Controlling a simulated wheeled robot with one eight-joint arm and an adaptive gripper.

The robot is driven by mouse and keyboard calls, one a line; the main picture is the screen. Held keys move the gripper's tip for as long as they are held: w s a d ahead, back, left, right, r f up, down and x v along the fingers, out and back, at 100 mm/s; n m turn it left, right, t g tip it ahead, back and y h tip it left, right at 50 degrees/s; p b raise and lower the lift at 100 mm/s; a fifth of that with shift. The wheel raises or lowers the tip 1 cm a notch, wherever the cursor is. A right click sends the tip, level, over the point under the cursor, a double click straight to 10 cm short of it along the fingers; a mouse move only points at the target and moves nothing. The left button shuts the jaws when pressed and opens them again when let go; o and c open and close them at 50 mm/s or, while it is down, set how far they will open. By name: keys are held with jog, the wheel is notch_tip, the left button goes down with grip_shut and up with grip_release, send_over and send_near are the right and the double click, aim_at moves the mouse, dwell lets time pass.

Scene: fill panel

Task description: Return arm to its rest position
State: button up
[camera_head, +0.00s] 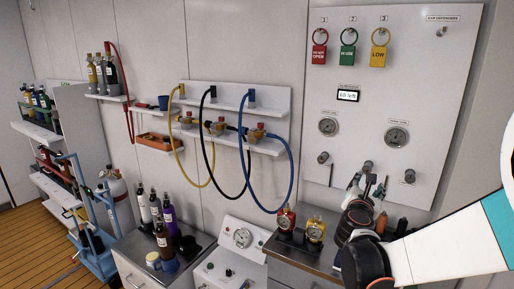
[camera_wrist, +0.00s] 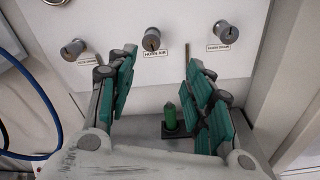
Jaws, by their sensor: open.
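My arm, white with dark joints, comes in from the right in the head view. My gripper (camera_head: 364,184) is in front of the lower part of the white panel (camera_head: 425,70). In the wrist view my gripper (camera_wrist: 158,75) is open, its two green-padded fingers wide apart with nothing held between them. A small green pointed object (camera_wrist: 170,116) stands in a dark holder beyond and below the gap between the fingers. Metal fittings (camera_wrist: 151,40) on the panel show past the fingertips. The arm hides part of the counter in the head view.
Red and yellow gauge units (camera_head: 286,220) stand on the counter (camera_head: 300,256) left of my arm. Yellow, black and blue hoses (camera_head: 290,165) hang from wall shelves. Several bottles (camera_head: 160,212) stand on a cabinet. Red, green and yellow tags (camera_head: 348,56) hang on the panel.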

jog(key=s+a+f+m+g+y, duration=0.2)
jog(key=s+a+m, duration=0.3)
jog(key=s+m, duration=0.3)
jog(key=s+a+f+m+g+y, duration=0.2)
jog(key=s+a+m, duration=0.4)
jog(key=s+m, duration=0.3)
jog(key=s+a+f+m+g+y, duration=0.2)
jog(key=s+a+m+y, duration=0.3)
jog(key=s, duration=0.8)
jog(key=m+g, duration=0.1)
jog(key=m, duration=0.2)
jog(key=shift+s+a+f, duration=0.15)
jog(key=shift+s+a, duration=0.05)
jog(key=shift+s, duration=0.05)
